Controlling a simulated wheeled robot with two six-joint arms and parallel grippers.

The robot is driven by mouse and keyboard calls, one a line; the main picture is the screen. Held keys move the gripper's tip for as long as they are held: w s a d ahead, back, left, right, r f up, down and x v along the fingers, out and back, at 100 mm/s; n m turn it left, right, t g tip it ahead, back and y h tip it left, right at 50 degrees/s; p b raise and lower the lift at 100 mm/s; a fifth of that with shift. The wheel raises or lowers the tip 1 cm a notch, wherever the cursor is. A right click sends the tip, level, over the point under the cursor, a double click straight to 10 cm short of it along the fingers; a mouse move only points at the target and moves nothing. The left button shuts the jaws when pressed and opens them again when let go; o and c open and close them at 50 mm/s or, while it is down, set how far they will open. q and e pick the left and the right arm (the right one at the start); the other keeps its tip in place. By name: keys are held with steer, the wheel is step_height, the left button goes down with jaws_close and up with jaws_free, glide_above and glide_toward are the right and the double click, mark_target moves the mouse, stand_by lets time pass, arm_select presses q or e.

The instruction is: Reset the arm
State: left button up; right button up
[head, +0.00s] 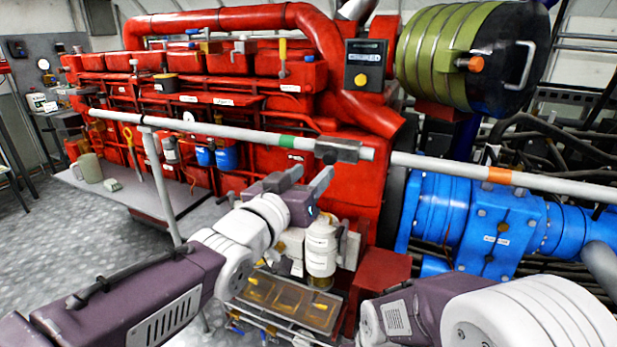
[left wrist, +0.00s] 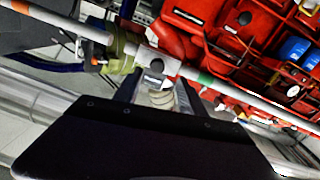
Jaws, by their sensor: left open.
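My left gripper (head: 309,180) is raised near the middle of the head view, in front of the red engine. Its two dark grey fingers are spread and nothing shows between them. The fingertips point up towards a grey block (head: 337,151) on the long pale rail (head: 250,136); I cannot tell the gap between them. In the left wrist view the open fingers (left wrist: 157,92) stand on either side of the line towards that block (left wrist: 157,67). My right arm comes in at the lower right, but its gripper is not in view.
The red engine (head: 225,62) fills the back, with a blue housing (head: 475,222) at right and a green-and-black cylinder (head: 450,55) above. White bottles (head: 321,248) and a tray with amber compartments (head: 285,296) stand below my left gripper. A mug (head: 89,168) sits at left. Open floor lies left.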

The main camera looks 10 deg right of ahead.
arm_select(q)
steer(key=shift+s+a, duration=0.2)
steer(key=shift+s, duration=0.1)
